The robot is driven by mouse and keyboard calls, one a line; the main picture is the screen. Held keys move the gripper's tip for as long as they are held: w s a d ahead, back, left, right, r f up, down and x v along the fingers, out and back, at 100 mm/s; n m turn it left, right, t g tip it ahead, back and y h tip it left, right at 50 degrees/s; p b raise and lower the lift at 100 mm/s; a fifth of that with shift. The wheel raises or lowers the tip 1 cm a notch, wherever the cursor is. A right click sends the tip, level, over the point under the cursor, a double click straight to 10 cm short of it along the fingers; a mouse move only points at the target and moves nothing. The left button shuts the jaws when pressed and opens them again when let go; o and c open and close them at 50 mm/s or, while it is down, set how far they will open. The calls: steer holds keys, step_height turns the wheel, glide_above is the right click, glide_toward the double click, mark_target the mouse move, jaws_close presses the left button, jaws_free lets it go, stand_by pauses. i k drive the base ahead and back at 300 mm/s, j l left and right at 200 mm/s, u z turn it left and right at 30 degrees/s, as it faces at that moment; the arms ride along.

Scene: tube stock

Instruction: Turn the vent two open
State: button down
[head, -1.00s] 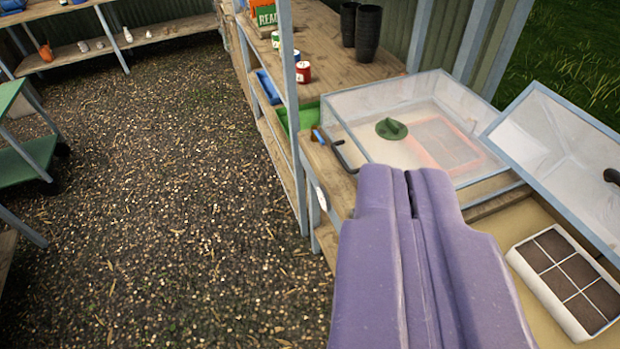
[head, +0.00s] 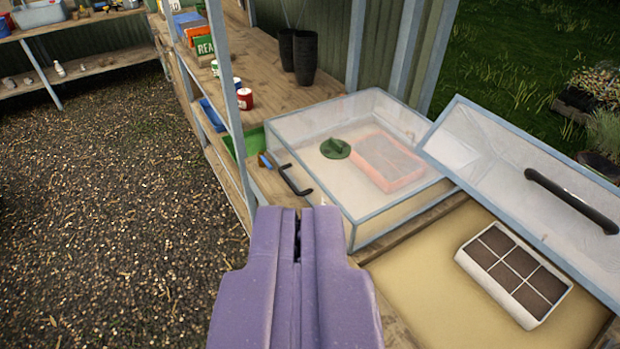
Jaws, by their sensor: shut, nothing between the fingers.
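A round green vent knob (head: 335,148) with a raised ridge sits on the clear-sided, blue-framed box (head: 357,222) on the bench. It is the only vent knob I can make out, and no number shows on it. My purple gripper (head: 298,213) is shut and empty at the bottom centre. Its tips are in front of the box's near left corner in the picture, apart from the knob. The gripper's body hides part of the bench edge.
A raised clear lid (head: 500,150) with a black handle (head: 570,200) is right of the box. A seed tray (head: 512,272) lies on sand below it. A black-handled tool (head: 291,181) lies left of the box. Black pots (head: 303,57) stand behind. Gravel floor at left is open.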

mark_target(332, 149)
steer(key=i+j, duration=0.2)
steer(key=i, duration=0.3)
steer(key=i+j, duration=0.2)
steer(key=i, duration=0.3)
steer(key=i+j, duration=0.15)
steer(key=i, duration=0.35)
steer(key=i+j, duration=0.2)
steer(key=i, duration=0.25)
